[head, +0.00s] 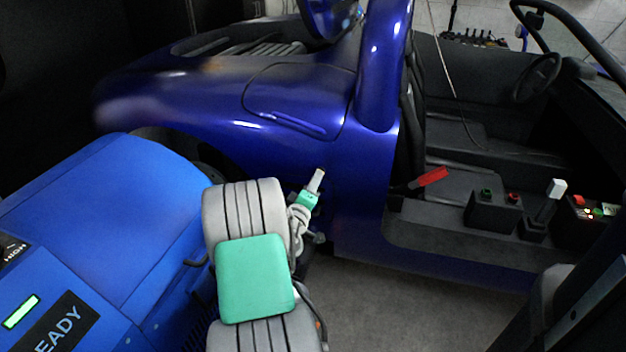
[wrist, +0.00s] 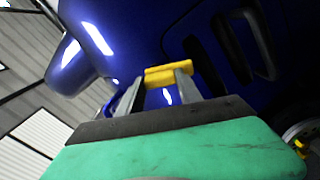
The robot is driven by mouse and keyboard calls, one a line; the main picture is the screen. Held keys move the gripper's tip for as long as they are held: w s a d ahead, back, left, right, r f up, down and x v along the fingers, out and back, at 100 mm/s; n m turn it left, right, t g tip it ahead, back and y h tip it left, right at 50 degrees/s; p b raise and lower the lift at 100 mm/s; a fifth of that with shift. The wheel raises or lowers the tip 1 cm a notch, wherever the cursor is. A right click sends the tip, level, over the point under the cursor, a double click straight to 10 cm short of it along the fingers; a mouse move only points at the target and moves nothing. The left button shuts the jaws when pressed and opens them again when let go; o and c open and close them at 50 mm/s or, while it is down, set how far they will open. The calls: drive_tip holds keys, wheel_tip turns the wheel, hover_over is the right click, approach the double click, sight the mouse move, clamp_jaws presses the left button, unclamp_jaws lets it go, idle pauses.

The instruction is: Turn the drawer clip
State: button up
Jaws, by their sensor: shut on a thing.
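In the wrist view a yellow bar-shaped clip (wrist: 168,74) lies across the tips of my gripper (wrist: 160,82), in front of the blue car body. It may be the drawer clip; no drawer can be made out around it. My gripper's two grey fingers are shut on this clip. The yellow clip cannot be made out there.
The blue car body (head: 290,90) fills the middle. A blue machine (head: 120,200) with a lit green panel stands at the left, close to my arm. The open cabin at the right holds a red handle (head: 430,178) and switch boxes (head: 493,212). The grey floor (head: 400,310) in front is clear.

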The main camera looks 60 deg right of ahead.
drive_tip(key=n+p, duration=0.2)
drive_tip(key=n, duration=0.2)
drive_tip(key=shift+s+n, duration=0.15)
drive_tip(key=shift+n, duration=0.15)
drive_tip(key=shift+f+p, duration=0.1)
drive_tip(key=shift+p, duration=0.2)
drive_tip(key=o, duration=1.4)
drive_tip(key=a, duration=0.5)
drive_tip(key=s+a, duration=0.1)
drive_tip(key=a, duration=0.1)
drive_tip(key=shift+s+a, duration=0.1)
drive_tip(key=shift+a, duration=0.25)
